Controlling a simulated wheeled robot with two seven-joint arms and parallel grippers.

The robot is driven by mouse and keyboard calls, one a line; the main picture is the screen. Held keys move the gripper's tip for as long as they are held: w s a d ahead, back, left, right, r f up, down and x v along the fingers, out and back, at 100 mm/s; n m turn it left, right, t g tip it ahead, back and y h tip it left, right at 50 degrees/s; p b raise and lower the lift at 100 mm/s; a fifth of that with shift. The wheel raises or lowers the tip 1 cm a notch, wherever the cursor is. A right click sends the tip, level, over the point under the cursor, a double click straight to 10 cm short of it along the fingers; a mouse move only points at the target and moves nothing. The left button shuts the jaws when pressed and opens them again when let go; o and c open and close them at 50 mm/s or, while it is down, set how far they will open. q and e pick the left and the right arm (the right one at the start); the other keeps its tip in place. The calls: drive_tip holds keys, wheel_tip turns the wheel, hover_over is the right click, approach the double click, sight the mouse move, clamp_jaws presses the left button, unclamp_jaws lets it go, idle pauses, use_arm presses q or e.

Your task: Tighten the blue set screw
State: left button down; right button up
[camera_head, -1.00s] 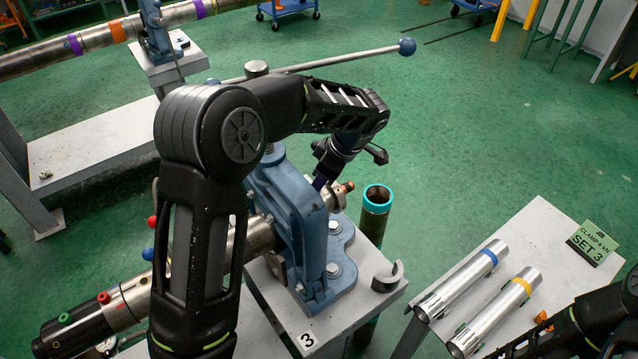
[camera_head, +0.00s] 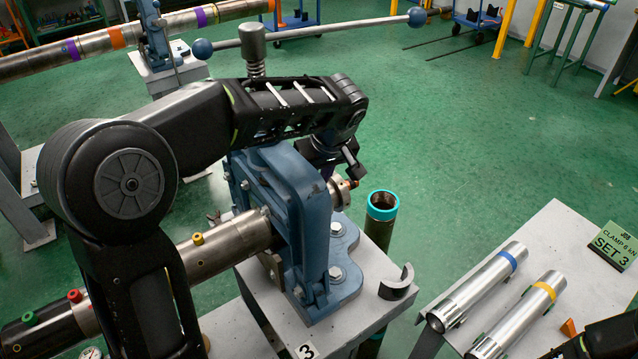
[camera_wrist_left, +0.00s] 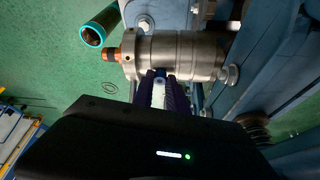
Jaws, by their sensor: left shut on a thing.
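My left gripper (camera_head: 326,172) reaches down over the blue vise (camera_head: 290,215) to the steel pipe end on its right side. In the wrist view its purple-sided fingers (camera_wrist_left: 162,92) are shut at the underside of the steel pipe end (camera_wrist_left: 185,55). A small dark blue piece, seemingly the blue set screw (camera_wrist_left: 160,72), shows between the fingertips against the steel. Most of it is hidden by the fingers. The pipe end has a copper-orange tip (camera_wrist_left: 111,54). Only a black part of my right arm shows at the bottom right; its fingers are out of sight.
A teal-rimmed upright pipe (camera_head: 382,205) stands right of the vise. A grey half-ring (camera_head: 397,283) lies on the bench. A long ball-ended bar (camera_head: 330,28) crosses above the vise.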

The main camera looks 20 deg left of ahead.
use_arm(q)
drive_tip(key=shift+a+m+h+b, duration=0.1)
drive_tip(key=shift+m+h+b, duration=0.2)
drive_tip(key=shift+m, duration=0.3)
drive_tip(key=shift+r, duration=0.1)
drive_tip(key=c, duration=1.3)
unclamp_jaws()
wheel_tip(320, 180, up, 10)
drive_tip(key=shift+f, duration=0.1)
